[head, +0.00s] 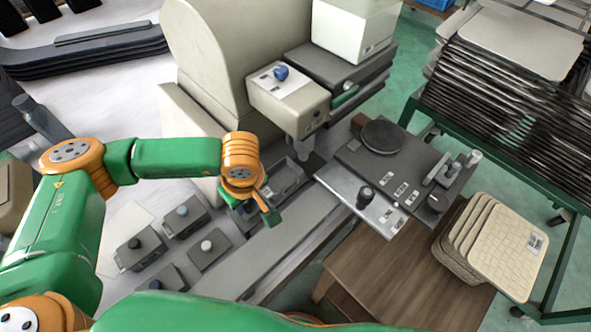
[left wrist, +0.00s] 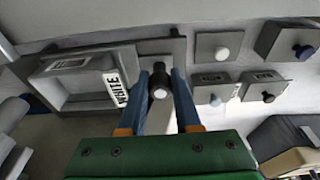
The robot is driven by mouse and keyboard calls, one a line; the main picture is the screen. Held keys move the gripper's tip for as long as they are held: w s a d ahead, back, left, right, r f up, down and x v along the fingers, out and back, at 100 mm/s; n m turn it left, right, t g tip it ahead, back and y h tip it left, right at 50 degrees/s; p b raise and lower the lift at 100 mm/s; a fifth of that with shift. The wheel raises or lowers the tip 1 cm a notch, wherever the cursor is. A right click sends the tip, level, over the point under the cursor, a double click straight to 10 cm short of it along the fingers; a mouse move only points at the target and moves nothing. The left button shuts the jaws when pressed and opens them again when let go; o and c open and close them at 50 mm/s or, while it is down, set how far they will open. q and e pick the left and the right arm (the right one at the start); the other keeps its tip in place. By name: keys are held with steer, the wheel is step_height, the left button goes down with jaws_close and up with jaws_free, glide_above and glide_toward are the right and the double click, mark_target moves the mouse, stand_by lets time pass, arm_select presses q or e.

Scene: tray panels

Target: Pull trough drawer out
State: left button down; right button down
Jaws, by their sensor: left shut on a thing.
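In the left wrist view, the two blue fingers of my left gripper (left wrist: 160,92) are shut on a dark round knob (left wrist: 161,74) with a pale end. The knob sits beside a grey open trough drawer (left wrist: 82,105) with a raised rim and a white label with black letters. In the head view, the trough (head: 284,178) shows beneath the machine head, partly hidden by my left gripper (head: 250,207). The fingers and the held knob are mostly covered by the wrist there. My right gripper is in neither view.
Several small grey boxes with knobs (head: 184,218) stand left of my gripper. A grey rail (head: 275,255) runs along the machine front. A wooden table (head: 395,270) with woven trays (head: 508,250) and a rack of dark panels (head: 500,95) stand to the right.

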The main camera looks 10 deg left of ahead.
arm_select(q)
steer(key=shift+s+a, duration=0.8)
steer(key=shift+s, duration=0.2)
steer(key=shift+s+a, duration=0.8)
steer(key=shift+s, duration=0.2)
steer(key=c, duration=0.7)
jaws_free()
step_height(320, 180, up, 7)
steer(key=p, duration=0.3)
steer(key=shift+p, duration=0.35)
